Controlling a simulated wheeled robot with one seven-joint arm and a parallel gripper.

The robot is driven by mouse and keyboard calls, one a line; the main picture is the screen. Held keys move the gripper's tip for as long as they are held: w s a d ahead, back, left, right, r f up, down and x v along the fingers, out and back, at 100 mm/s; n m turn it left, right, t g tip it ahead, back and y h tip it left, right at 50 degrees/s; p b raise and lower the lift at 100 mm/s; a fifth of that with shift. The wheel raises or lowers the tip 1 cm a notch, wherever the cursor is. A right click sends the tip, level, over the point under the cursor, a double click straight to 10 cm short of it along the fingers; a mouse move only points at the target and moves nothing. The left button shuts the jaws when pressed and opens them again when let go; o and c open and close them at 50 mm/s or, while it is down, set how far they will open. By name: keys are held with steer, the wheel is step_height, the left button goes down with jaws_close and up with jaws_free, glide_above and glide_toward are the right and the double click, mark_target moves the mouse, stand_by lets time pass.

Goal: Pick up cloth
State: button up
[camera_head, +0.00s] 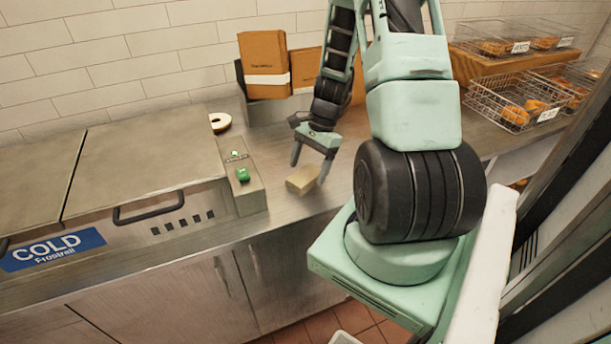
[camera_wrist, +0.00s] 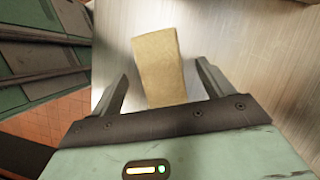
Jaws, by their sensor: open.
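The cloth (camera_head: 302,179) is a small tan, folded block lying on the steel counter near its front edge. In the wrist view the cloth (camera_wrist: 160,68) lies ahead of the fingertips, with its near end reaching between the fingers. My gripper (camera_head: 313,163) points down just above the cloth in the head view. In the wrist view my gripper (camera_wrist: 162,80) is open, with one finger on each side of the cloth and a gap on both sides. No touch between finger and cloth shows.
A cold unit (camera_head: 140,180) with a handle stands left, with a green knob (camera_head: 243,174) near the cloth. Cardboard boxes (camera_head: 264,60) stand at the back. Wire baskets of baked goods (camera_head: 515,105) are at the right. Cabinets (camera_head: 205,290) are below.

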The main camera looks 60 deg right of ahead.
mark_target(307, 173)
steer(key=shift+x, duration=0.8)
steer(key=shift+f, duration=0.25)
steer(key=c, duration=1.1)
steer(key=shift+c, duration=0.2)
step_height(307, 173, up, 11)
steer(key=b, duration=0.1)
steer(key=shift+f, duration=0.2)
